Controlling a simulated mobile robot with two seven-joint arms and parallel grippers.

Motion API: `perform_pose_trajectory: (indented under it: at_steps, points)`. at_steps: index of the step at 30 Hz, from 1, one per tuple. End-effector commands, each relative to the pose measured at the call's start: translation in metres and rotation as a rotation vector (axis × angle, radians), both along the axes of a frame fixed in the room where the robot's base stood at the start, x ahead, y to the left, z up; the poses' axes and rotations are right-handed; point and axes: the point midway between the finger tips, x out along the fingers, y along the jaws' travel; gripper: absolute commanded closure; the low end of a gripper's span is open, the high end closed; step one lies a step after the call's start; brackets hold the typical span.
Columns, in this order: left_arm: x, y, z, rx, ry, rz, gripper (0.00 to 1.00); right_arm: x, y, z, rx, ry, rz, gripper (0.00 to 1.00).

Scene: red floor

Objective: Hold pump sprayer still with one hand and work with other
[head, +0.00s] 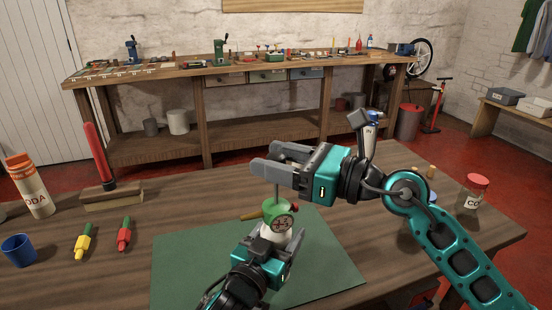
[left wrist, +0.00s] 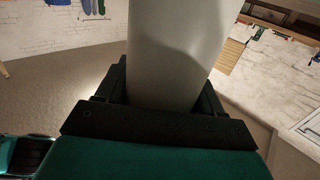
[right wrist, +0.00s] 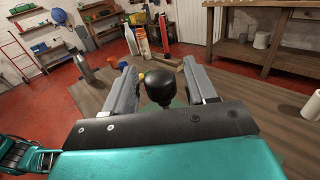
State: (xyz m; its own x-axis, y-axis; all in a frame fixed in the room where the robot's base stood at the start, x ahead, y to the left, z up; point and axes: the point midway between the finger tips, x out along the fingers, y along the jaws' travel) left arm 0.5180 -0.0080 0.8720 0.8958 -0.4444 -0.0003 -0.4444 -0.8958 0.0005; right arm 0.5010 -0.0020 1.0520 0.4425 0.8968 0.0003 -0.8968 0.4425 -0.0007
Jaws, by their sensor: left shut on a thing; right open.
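The pump sprayer (head: 274,211) stands on the green mat (head: 190,262), with a green top, a round red-and-white dial and a pale body. My left gripper (head: 280,241) is shut on its body; the grey cylinder (left wrist: 180,60) fills the space between the fingers in the left wrist view. A thin rod rises from the top toward my right gripper (head: 271,160). That gripper is open above the sprayer. In the right wrist view a black knob (right wrist: 164,82) sits between the open fingers (right wrist: 165,92), with gaps at both sides. The head view hides the knob.
A red-lidded jar (head: 474,192) is at right. A workbench (head: 215,72) stands behind.

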Motion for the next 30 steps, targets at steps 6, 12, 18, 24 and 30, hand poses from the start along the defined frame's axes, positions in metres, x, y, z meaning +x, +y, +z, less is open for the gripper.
perform_pose_trajectory:
  at_steps: [6,12,18,24,30]
  points:
    - [-0.0007,-0.0011,-0.0004,-0.002,0.002,-0.002,0.79,0.0014,0.0031,-0.0005,0.0,0.001,0.0,0.44]
    - [-0.0006,-0.0012,-0.0003,-0.003,0.001,-0.002,0.79,0.0012,0.0027,-0.0004,0.0,0.001,0.0,0.52]
    - [-0.0006,-0.0012,-0.0001,-0.003,0.001,-0.002,0.79,0.0012,0.0026,-0.0004,-0.001,0.0,0.0,0.72]
    - [-0.0006,-0.0012,0.0,-0.003,0.001,-0.002,0.79,0.0011,0.0026,-0.0004,-0.001,0.0,0.0,0.91]
    - [-0.0004,-0.0011,0.0001,-0.003,0.0,-0.002,0.79,0.0011,0.0026,-0.0004,0.0,0.001,0.0,1.0]
